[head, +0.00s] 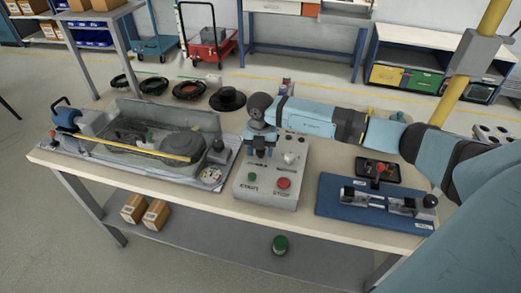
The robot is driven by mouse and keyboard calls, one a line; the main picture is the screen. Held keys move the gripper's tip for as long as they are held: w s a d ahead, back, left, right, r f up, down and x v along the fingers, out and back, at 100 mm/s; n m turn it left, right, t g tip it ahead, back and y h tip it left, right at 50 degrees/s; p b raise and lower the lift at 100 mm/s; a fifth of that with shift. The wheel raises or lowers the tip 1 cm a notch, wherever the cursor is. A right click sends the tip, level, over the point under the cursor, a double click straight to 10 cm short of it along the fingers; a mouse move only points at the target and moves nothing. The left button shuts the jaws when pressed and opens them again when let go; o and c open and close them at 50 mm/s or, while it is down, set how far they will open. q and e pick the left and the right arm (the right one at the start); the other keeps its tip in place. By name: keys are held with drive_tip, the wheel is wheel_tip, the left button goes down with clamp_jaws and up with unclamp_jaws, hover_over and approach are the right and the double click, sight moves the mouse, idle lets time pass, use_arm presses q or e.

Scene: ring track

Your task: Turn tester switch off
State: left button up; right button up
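The tester is a grey control box (265,197) at the front middle of the table. Its sloped face has a green START button (252,177), a red STOP button (283,183) and a pale knob (290,158) at the upper right. My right gripper (262,153) points down over the upper left part of the box face. Its fingers are small and dark, and I cannot tell whether they are open or shut or touch anything. Whatever lies under them, possibly a switch, is hidden. My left gripper is not in view.
A grey tray fixture (120,118) stands left of the box. A blue plate with a clamp fixture (340,207) lies to the right, with a black tray (378,170) behind it. Several dark rings and a black disc (227,98) lie at the back. My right arm spans the right side.

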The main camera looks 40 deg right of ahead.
idle(0.3)
wheel_tip(320, 180, up, 14)
drive_tip(key=shift+f+b, duration=0.1)
drive_tip(key=shift+b, duration=0.2)
idle(0.5)
